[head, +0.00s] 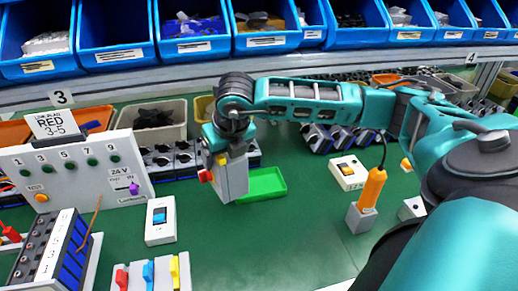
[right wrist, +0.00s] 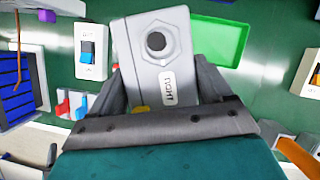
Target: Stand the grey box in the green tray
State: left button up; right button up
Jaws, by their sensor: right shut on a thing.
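My right gripper (head: 226,150) is shut on the grey box (head: 235,178), seen from above its top end in the head view. The box hangs roughly upright at the left edge of the green tray (head: 268,184). I cannot tell whether it touches the bench. In the right wrist view the grey box (right wrist: 158,45) shows a dark round knob and a small label, between the fingers of my gripper (right wrist: 165,88). The green tray (right wrist: 222,38) lies just right of the box there and looks empty. My left gripper is not in view.
A white rocker switch (head: 160,220) stands left of the tray, and another switch (head: 348,172) stands to its right. An orange-handled tool (head: 372,188) stands in a grey holder. Grey bins and dark parts line the back. Green bench in front of the tray is clear.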

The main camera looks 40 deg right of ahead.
jog(key=shift+w+d+r+m+h, duration=0.1)
jog(key=shift+d+m+h, duration=0.1)
jog(key=shift+m, duration=0.35)
jog(key=shift+d+r+m+h, duration=0.1)
jog(key=shift+d+m+h, duration=0.1)
jog(key=shift+m, duration=0.35)
jog(key=d+m+g+h, duration=0.2)
jog(key=d+m+g, duration=0.6)
jog(key=m, duration=1.1)
notch_tip(320, 180, down, 6)
jog(key=t, duration=0.1)
jog(key=shift+d, duration=0.3)
notch_tip(320, 180, down, 2)
jog(key=shift+a+f, duration=0.1)
jog(key=shift+f, duration=0.15)
jog(key=c, duration=0.3)
jog(key=shift+s+f, duration=0.3)
jog(key=shift+c, duration=0.8)
jog(key=shift+w+f, duration=0.25)
grip_shut()
jog(key=shift+f, duration=0.1)
